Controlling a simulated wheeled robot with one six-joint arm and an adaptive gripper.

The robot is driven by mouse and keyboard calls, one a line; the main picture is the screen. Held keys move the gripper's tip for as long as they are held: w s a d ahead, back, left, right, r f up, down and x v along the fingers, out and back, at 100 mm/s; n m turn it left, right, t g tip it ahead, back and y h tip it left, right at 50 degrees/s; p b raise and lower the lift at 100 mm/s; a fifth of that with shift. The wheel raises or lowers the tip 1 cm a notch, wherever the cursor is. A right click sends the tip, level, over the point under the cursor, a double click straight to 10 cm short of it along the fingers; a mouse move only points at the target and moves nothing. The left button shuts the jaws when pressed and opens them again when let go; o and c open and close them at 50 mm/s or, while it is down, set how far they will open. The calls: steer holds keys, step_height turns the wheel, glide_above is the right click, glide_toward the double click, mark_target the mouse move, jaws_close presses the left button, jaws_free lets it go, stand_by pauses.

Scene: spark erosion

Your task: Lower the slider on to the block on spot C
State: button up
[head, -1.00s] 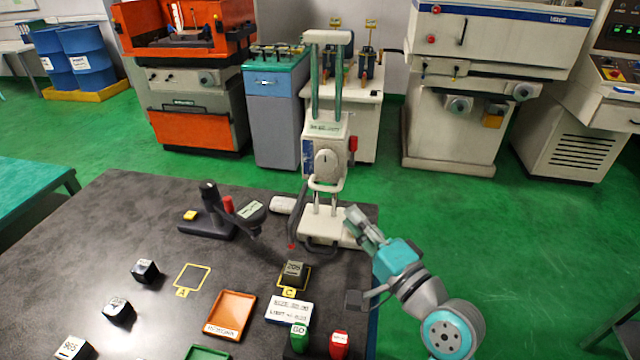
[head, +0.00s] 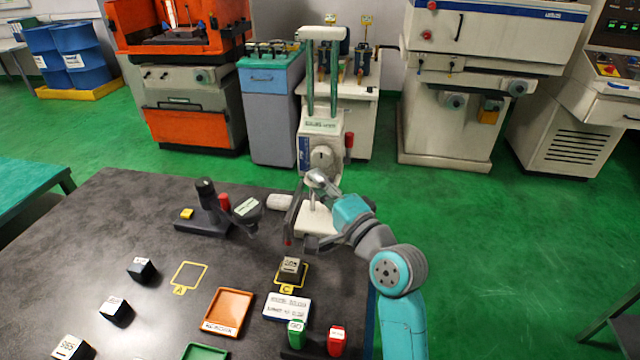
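A dark block (head: 290,267) with a pale label sits inside the yellow outline of spot C (head: 286,289). Behind it a pale stand with two green uprights (head: 333,80) carries a pale body with a round dial (head: 323,157), which I take to be the slider. A dark arm with a red tip (head: 288,241) hangs in front of the stand, apart from and above the block. My gripper (head: 317,179) reaches up-left to just below the dial, where it overlaps the pale handle. Contact and finger opening are too small to tell. The handle is mostly hidden.
A black microscope-like stand (head: 207,218) stands to the left. An orange tray (head: 227,311), a white sign (head: 287,306), and green (head: 296,334) and red (head: 337,341) buttons lie in front. Spot A (head: 189,276) is empty. Dark blocks (head: 141,269) sit at left.

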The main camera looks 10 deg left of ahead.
jaws_close()
steer(key=shift+f, duration=3.6)
jaws_free()
steer(key=v, duration=1.2)
steer(key=shift+d, duration=0.1)
